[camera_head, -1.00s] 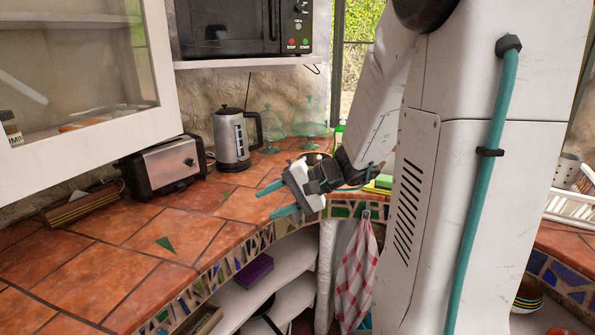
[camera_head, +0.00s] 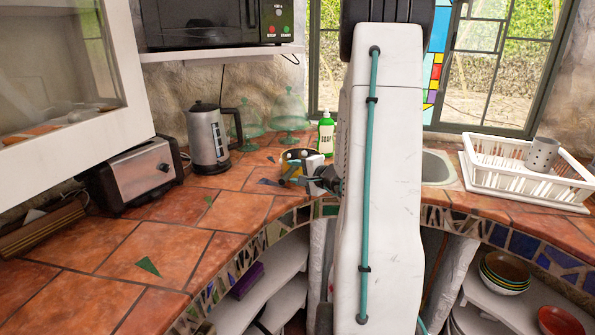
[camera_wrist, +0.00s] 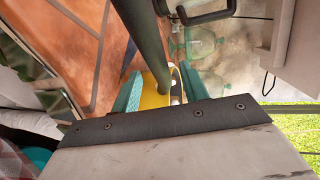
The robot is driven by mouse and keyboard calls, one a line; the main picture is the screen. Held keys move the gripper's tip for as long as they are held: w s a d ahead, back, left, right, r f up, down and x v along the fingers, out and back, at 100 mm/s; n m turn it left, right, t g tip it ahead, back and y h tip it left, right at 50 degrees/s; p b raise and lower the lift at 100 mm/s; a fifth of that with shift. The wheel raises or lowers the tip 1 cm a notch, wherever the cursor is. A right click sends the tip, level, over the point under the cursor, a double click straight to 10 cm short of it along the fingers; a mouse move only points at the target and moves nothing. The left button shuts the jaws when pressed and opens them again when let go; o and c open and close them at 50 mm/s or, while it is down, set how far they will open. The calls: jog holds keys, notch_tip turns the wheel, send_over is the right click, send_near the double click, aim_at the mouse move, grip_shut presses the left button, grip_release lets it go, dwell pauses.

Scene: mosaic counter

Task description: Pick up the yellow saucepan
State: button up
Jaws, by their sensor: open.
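My gripper (camera_head: 297,172) is at the pan's near right side in the head view. In the wrist view my gripper (camera_wrist: 162,90) shows two teal fingers spread apart, with nothing clamped. The saucepan's yellow body (camera_wrist: 152,96) shows between them. A dark bar, which looks like its handle (camera_wrist: 146,42), runs from the top of the picture down between the fingers. Whether either finger touches it I cannot tell.
A steel kettle (camera_head: 208,140) and a toaster (camera_head: 137,177) stand to the left. Green glass domes (camera_head: 291,113) and a soap bottle (camera_head: 326,136) are behind the pan. A white dish rack (camera_head: 515,176) is at the right. The front left counter is mostly clear.

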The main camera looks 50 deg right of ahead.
jog(key=x, duration=0.4)
jog(key=shift+r, duration=0.1)
jog(key=shift+a, duration=0.1)
grip_shut()
jog(key=shift+r, duration=0.1)
jog(key=shift+r, duration=0.1)
